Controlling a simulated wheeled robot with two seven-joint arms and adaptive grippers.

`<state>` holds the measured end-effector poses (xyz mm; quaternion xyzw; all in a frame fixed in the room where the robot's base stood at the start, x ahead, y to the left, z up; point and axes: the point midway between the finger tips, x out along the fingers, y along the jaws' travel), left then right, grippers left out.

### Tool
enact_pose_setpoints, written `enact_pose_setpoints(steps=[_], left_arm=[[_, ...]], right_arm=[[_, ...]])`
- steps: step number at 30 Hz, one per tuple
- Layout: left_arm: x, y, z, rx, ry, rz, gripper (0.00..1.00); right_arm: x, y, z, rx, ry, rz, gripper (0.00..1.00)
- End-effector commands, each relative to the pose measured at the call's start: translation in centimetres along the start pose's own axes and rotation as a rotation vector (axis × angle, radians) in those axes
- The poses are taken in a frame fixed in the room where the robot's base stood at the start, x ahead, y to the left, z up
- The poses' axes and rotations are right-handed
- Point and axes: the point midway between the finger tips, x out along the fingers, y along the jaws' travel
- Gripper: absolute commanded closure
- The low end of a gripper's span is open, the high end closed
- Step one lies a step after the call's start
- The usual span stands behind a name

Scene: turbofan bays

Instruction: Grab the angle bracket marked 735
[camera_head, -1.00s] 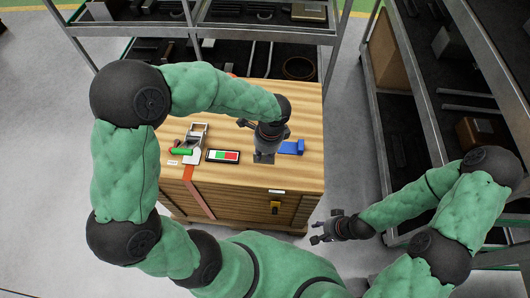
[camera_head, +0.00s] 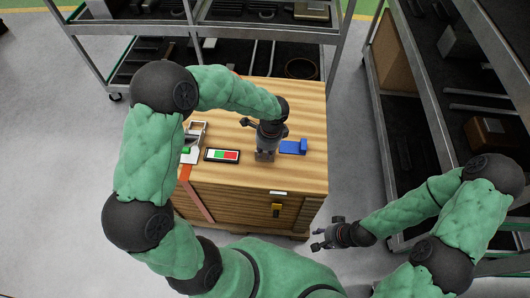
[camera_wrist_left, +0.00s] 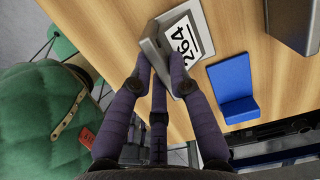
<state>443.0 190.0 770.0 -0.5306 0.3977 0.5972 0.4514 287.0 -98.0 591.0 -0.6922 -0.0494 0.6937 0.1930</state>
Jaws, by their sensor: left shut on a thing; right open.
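A grey angle bracket (camera_wrist_left: 150,50) with a white label reading 264 is in the left wrist view. My left gripper (camera_wrist_left: 162,72) is shut on its upright flange. The bracket is at or just above the wooden top; I cannot tell which. In the head view my left gripper (camera_head: 266,149) points down over the crate, largely hiding the bracket. A blue angle-shaped piece (camera_head: 294,147) lies just to its right and also shows in the left wrist view (camera_wrist_left: 233,85). No marking 735 is readable. My right gripper (camera_head: 325,238) is open and empty, off the crate's front right.
The wooden crate (camera_head: 310,110) has a dark-framed panel with white, green and red fields (camera_head: 222,155) on top. A grey metal device (camera_head: 196,130) stands at the left edge. Shelving (camera_head: 325,38) stands behind and to the right. The crate top's back right is clear.

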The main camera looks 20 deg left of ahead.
Motion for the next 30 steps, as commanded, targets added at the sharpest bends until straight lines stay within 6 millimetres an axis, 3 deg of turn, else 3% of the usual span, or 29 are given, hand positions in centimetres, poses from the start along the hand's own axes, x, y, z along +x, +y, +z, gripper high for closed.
enact_pose_setpoints(steps=[8,9,11,23,30], left_arm=[[0.2,0.0,0.0,-0.001,0.0,-0.001,1.0],[0.2,0.0,0.0,0.0,0.0,-0.001,0.75],[0.1,0.0,0.0,0.0,0.0,-0.001,0.58],[-0.2,0.0,0.0,0.0,0.0,-0.001,0.57],[-3.8,-0.1,0.0,0.0,0.001,-0.004,0.57]], right_arm=[[0.1,0.0,0.0,0.0,0.001,0.0,0.58],[0.1,0.0,0.0,0.0,0.001,0.0,0.58],[0.0,0.0,0.0,0.0,0.001,0.0,0.58],[-0.2,-0.1,0.0,0.0,0.001,0.0,0.58],[-1.6,-0.6,0.0,0.0,0.001,0.0,0.58]])
